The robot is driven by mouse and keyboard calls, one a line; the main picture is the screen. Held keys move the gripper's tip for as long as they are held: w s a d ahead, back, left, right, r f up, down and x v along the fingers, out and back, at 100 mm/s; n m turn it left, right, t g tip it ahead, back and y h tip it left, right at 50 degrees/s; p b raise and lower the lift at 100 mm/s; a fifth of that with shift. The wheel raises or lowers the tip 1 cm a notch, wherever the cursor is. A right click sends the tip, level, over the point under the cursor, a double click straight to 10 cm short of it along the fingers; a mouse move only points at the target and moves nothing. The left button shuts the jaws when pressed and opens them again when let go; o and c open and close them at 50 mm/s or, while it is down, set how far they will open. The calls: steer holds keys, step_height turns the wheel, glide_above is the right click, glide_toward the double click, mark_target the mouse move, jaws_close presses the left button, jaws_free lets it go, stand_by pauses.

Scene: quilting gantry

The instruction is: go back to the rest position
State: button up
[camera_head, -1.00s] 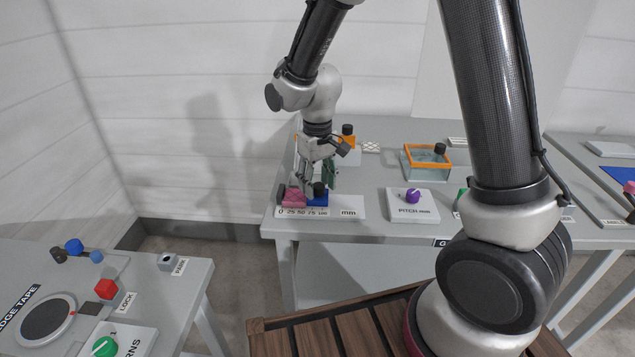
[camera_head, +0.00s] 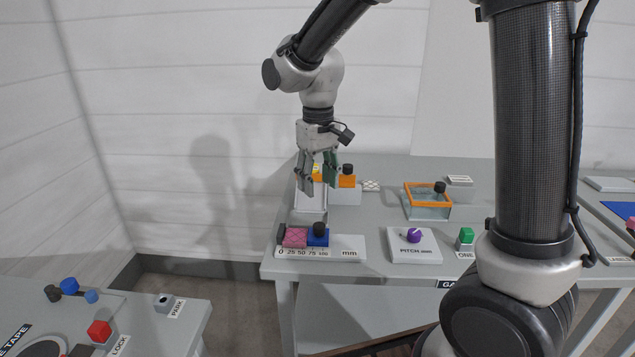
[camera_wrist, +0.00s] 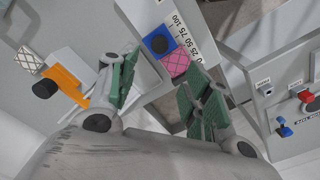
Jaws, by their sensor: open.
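My gripper (camera_head: 319,188) hangs fingers down above the back left part of the grey table (camera_head: 375,274) in the head view. Its fingers are apart with nothing between them. In the wrist view the two green-padded fingers (camera_wrist: 160,92) are spread, with the table beyond them. In front of and below the gripper, a pink quilted block (camera_head: 294,237) and a blue block with a black knob (camera_head: 318,236) sit side by side on the white mm scale (camera_head: 345,253).
An orange part with a black knob (camera_head: 347,181) stands close behind the gripper. To the right are an orange-rimmed clear box (camera_head: 428,208), a purple pitch knob (camera_head: 414,236) and a green button (camera_head: 466,236). A second table (camera_head: 165,340) with controls stands front left.

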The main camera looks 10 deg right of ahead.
steer(key=s+d+r+m+t, duration=0.2)
steer(key=s+d+r, duration=0.2)
steer(key=s+d, duration=0.6)
steer(key=s+d+r+m+t, duration=0.2)
steer(key=s+d+r, duration=0.3)
steer(key=s+d, duration=0.5)
steer(key=shift+s+r, duration=0.15)
steer(key=shift+s, duration=0.3)
stand_by(1.6)
